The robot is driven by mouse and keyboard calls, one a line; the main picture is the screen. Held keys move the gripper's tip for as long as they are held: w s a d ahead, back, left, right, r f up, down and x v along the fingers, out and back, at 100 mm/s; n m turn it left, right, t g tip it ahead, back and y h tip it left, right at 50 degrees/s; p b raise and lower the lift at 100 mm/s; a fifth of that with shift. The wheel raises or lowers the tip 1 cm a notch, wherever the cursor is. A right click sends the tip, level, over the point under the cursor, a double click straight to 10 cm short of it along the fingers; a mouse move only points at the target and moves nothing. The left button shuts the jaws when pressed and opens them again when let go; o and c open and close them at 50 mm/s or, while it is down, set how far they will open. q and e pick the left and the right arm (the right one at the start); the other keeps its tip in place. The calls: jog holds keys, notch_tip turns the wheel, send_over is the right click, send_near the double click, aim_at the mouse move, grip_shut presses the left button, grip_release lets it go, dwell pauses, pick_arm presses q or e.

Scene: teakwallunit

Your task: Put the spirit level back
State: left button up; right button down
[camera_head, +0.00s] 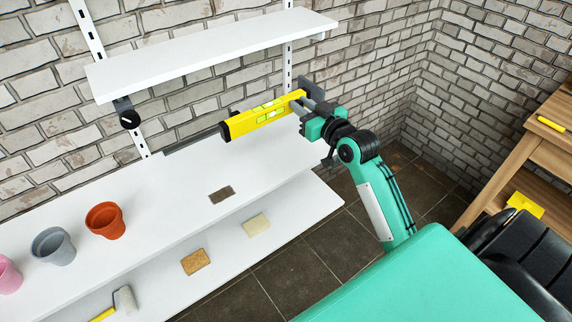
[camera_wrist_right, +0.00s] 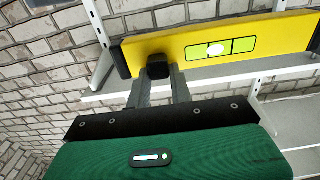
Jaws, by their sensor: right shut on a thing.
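The yellow spirit level (camera_head: 262,117) has black ends and light green vial windows. My right gripper (camera_head: 302,104) is shut on it near its right end in the head view. The level is held up above the white middle shelf, nearly lengthwise with the wall and slightly tilted in the picture. In the right wrist view the level (camera_wrist_right: 190,53) spans the top, with the fingers (camera_wrist_right: 157,72) at its left part. A dark grey bar (camera_head: 192,144) shows behind the level; whether they touch I cannot tell. My left gripper is not in view.
A white upper shelf (camera_head: 215,50) overhangs behind the level. The middle shelf (camera_head: 165,195) holds an orange pot (camera_head: 105,220), a grey pot (camera_head: 53,246), a pink pot (camera_head: 8,275) and a dark brown block (camera_head: 221,194). Sponges and a roller are lower down. A wooden table (camera_head: 545,150) stands right.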

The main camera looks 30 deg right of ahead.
notch_tip(320, 180, down, 13)
jog(key=shift+s+r+b, duration=0.1)
jog(key=shift+r+b, duration=0.1)
jog(key=shift+b, duration=0.3)
jog(key=shift+f+b, duration=0.45)
jog(key=shift+f, duration=2.1)
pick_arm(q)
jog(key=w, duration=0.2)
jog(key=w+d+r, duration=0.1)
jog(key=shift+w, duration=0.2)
pick_arm(e)
jog(key=c, duration=1.3)
grip_release()
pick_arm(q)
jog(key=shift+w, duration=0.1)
pick_arm(e)
jog(key=shift+o, duration=0.2)
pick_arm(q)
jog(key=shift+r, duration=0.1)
